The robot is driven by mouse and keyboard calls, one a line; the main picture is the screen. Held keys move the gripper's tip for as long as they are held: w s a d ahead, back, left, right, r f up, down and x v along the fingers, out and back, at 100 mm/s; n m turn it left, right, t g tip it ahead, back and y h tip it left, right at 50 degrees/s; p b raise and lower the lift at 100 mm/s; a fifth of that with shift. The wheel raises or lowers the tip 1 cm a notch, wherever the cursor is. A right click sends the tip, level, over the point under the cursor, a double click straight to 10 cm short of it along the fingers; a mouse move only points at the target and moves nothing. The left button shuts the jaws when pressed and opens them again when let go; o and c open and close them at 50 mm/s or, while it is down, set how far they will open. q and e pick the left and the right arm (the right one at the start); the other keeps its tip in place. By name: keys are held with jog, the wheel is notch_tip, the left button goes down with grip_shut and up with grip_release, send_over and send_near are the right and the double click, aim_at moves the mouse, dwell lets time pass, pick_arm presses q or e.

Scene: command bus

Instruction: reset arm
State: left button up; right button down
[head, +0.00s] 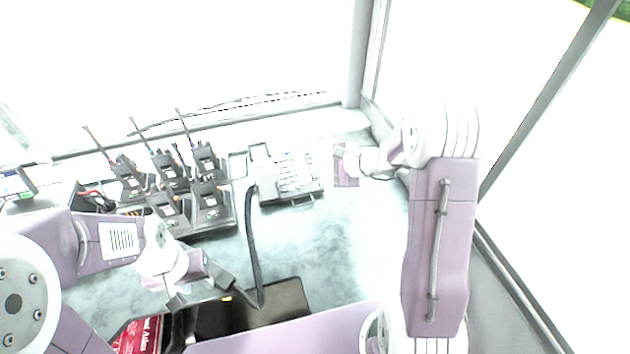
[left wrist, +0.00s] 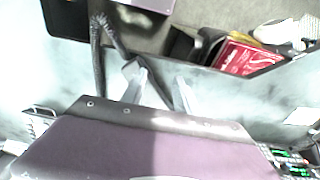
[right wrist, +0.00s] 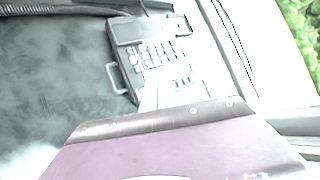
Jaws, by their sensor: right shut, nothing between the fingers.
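My left gripper (head: 222,285) is low at the left of the head view, over the worktop's front edge. My right gripper (head: 340,165) is at the right side of the grey keypad device (head: 285,175). In the right wrist view its fingers (right wrist: 152,95) are together and empty in front of the device, which lies partly hidden behind them. I cannot tell whether they touch it.
Several black radios (head: 205,200) stand in chargers at the left. A red packet (head: 138,335) lies below the front edge. Windows bound the back and right.

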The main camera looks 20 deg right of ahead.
jog(key=shift+r, duration=0.1)
dwell(0.3)
